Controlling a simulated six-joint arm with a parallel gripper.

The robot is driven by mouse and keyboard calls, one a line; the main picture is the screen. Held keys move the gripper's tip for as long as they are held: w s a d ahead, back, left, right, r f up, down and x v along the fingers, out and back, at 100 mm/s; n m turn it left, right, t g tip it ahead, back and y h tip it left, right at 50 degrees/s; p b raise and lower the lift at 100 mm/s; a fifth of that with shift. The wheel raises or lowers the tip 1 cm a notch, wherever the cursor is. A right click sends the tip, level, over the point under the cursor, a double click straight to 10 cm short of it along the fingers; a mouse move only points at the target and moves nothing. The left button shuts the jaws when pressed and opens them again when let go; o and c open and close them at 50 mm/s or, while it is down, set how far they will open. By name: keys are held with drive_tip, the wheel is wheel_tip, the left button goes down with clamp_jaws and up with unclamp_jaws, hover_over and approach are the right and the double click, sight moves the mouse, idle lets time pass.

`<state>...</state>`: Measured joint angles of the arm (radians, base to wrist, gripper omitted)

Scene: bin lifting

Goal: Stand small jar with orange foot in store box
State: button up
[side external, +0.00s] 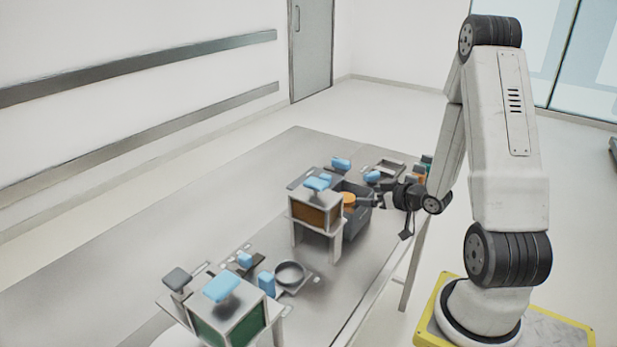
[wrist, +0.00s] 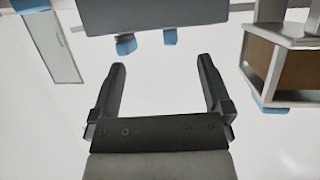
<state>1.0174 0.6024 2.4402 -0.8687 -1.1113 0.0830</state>
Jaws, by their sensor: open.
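My gripper (side external: 378,201) is at the right end of the table in the side external view. In the wrist view my gripper (wrist: 162,64) has its two dark fingers wide apart with nothing between them. A dark grey open box (side external: 362,218), which may be the store box, stands beside the gripper; a dark grey face (wrist: 150,15) fills the top of the wrist view. An orange round piece (side external: 348,199) shows at the box's left side, near the fingers. Small orange (side external: 418,176) and green pieces sit behind the gripper. I cannot tell which is the jar's foot.
A brown-sided stand (side external: 313,210) with blue pieces on top is left of the box; it also shows in the wrist view (wrist: 292,72). A green-sided stand (side external: 232,328) and a round dish (side external: 290,273) are nearer the camera. The table's left part is bare.

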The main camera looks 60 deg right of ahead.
drive_tip(key=shift+v, duration=1.75)
